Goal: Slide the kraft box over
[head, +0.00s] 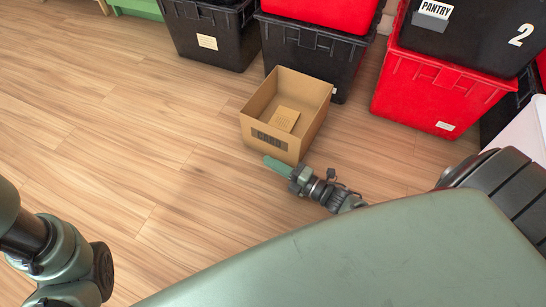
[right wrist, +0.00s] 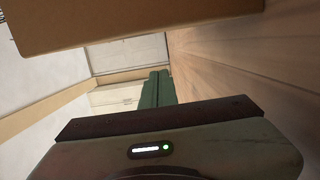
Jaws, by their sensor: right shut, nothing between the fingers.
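The kraft box (head: 310,90) is an open-topped brown carton on the wooden floor, upright, in front of the stacked totes in the head view. A small brown piece (head: 284,118) lies inside it, and a dark printed label is on its near side. My right gripper (head: 275,164) is shut and empty, low by the box's near side; I cannot tell if it touches. In the right wrist view its green fingers (right wrist: 157,88) are together, and a brown box face (right wrist: 130,22) fills the top. Of my left arm only links show at the head view's lower left; its gripper is out of frame.
Black totes (head: 208,38) and red totes (head: 432,92) stand behind and to the right of the box. A black tote (head: 312,58) under a red one is close behind it. The floor (head: 120,110) to the left is clear.

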